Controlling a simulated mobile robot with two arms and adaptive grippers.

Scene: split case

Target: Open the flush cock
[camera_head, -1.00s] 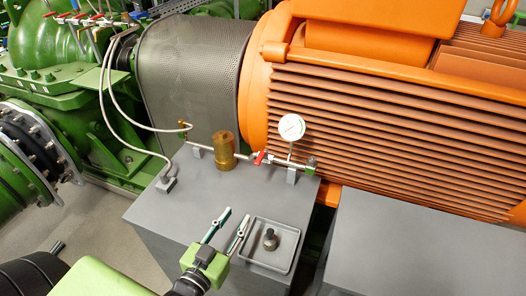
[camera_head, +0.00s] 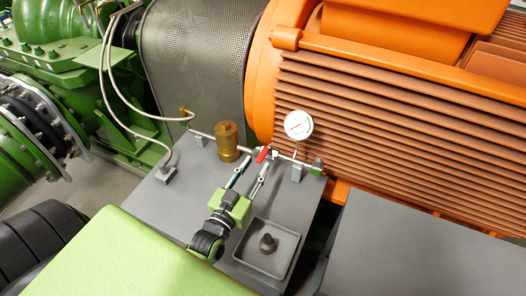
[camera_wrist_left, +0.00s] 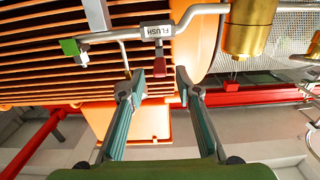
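The flush cock (camera_head: 263,154) is a small valve with a red lever on the thin pipe between the brass cylinder and the gauge. In the left wrist view its "FLUSH" label (camera_wrist_left: 156,30) is readable, and the red lever (camera_wrist_left: 159,67) hangs below it. My left gripper (camera_head: 256,166) is open and points at the valve. In the wrist view its fingertips (camera_wrist_left: 159,82) are on either side of the lever's end, with gaps on both sides. Whether the lever is deep between the fingers cannot be told. My right gripper is not in view.
The brass cylinder (camera_head: 228,142) stands left of the valve; the round gauge (camera_head: 298,125) and a green end piece (camera_head: 317,165) are to the right. A tray (camera_head: 290,262) with a dark knob-like part (camera_head: 267,243) lies on the grey plinth. The orange motor (camera_head: 400,110) rises behind.

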